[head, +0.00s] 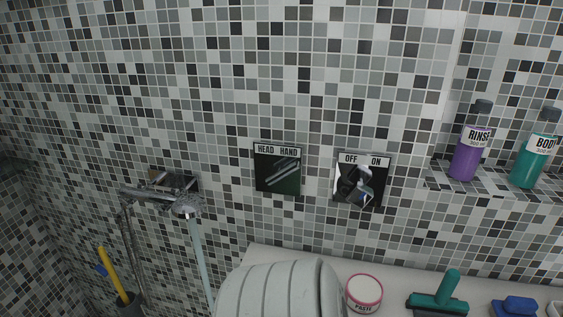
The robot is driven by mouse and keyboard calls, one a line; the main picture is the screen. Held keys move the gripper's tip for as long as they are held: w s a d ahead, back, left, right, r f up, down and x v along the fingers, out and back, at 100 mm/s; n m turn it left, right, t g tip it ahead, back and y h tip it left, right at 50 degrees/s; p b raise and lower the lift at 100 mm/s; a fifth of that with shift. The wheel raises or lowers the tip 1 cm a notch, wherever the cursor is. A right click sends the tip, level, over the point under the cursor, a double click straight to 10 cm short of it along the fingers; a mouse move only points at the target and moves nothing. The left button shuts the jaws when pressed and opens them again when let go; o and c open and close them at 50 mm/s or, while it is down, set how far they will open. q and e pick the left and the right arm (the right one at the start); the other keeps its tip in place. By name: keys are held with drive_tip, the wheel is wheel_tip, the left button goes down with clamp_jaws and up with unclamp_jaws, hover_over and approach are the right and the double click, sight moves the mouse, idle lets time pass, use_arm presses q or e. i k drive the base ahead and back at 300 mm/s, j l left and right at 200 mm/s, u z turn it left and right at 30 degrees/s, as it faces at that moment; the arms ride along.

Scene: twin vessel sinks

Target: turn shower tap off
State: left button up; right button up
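The shower tap is a dark square wall plate (375,162) marked OFF on the left and ON on the right. Its faceted chrome knob (362,186) stands out from the plate; I cannot tell clearly which mark it points at. A chrome hand shower (150,196) sits in a wall holder at the left, its head (187,206) facing down. A pale blue column (202,262), which looks like running water, drops from the head. Neither of my grippers is in view.
A HEAD/HAND selector plate (264,179) is left of the tap. A tiled shelf (500,182) holds a purple bottle (468,158) and a teal bottle (533,158). Below are a paste jar (364,290), a green-handled tool (445,292) and a ridged white object (280,290). The wall before the tap is unobstructed.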

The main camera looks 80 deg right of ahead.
sight(360, 195)
drive_tip(key=z, duration=3.2)
